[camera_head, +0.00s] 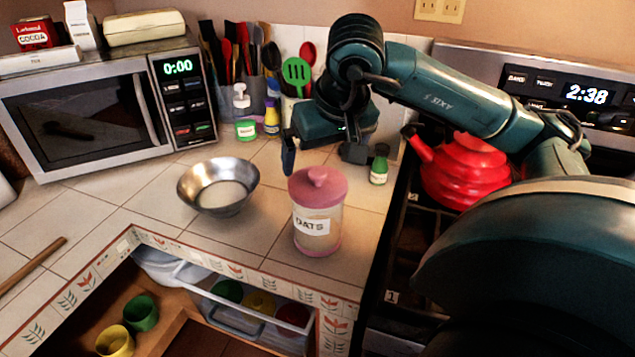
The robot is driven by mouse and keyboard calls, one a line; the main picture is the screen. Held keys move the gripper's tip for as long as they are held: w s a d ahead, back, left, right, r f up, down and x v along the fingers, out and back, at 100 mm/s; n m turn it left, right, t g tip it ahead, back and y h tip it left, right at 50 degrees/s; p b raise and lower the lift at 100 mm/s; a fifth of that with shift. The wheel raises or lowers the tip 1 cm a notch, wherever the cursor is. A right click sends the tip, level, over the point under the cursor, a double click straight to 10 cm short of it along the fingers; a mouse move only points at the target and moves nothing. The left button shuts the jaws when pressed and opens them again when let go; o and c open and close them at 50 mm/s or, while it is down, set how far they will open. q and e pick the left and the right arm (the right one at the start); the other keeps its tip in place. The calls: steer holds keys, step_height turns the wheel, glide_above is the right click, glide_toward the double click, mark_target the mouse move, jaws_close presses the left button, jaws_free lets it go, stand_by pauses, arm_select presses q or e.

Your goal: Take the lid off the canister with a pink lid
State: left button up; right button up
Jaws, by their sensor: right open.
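The canister (317,236) is a clear jar with an "OATS" label, standing upright near the front edge of the tiled counter. Its pink lid (318,187) with a round knob is on top. My right gripper (322,158) is open and empty, above and behind the lid. One dark finger shows to the left of the lid and the other to the right, near a small green bottle. I cannot tell the exact gap between gripper and lid. My left gripper is not in view.
A metal bowl (218,187) stands left of the canister. A small green bottle (379,165) is behind it to the right. A red kettle (465,170) sits on the stove. A microwave (85,115) is at the left. An open drawer (250,318) lies below the counter.

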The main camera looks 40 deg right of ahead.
mark_target(318, 172)
steer(key=shift+p+x, duration=0.3)
steer(key=shift+x, duration=2.75)
steer(key=shift+c, duration=0.4)
steer(key=c, duration=0.5)
